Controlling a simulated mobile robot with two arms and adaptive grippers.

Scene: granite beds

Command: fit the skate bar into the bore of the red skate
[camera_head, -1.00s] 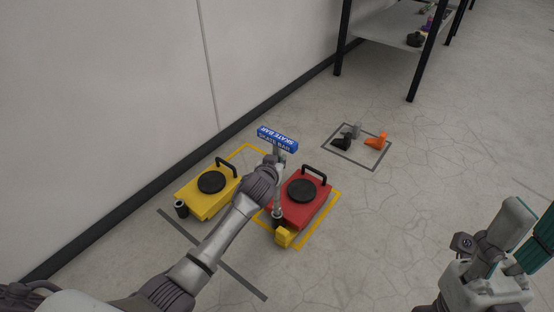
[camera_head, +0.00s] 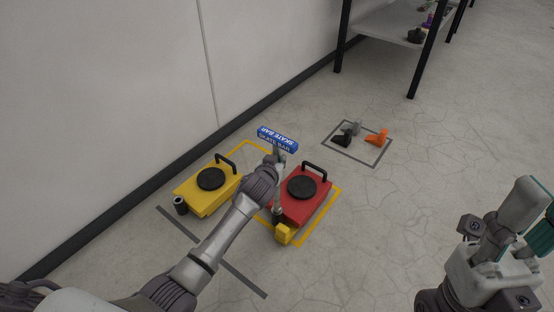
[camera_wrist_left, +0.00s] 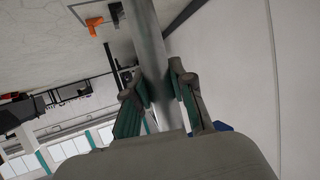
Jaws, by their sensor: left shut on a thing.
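The skate bar stands near upright with its blue "SKATE BAR" label (camera_head: 277,139) on top. My left gripper (camera_head: 279,160) is shut on its shaft, which also shows between the fingers in the left wrist view (camera_wrist_left: 146,35). The red skate (camera_head: 318,207) lies on the floor below, with a black disc and handle. The bar's lower end is over or at the dark socket on the skate's near left corner. I cannot tell whether it is inside. My right gripper (camera_head: 510,235) is at the right, away from the skates; its jaws are unclear.
A yellow skate (camera_head: 207,204) with a black socket (camera_head: 180,205) lies left, close to my left arm. A yellow block (camera_head: 283,235) sits at the red skate's near corner. Black, grey and orange pieces (camera_head: 376,136) lie beyond, before a shelf (camera_head: 391,24). Right floor is clear.

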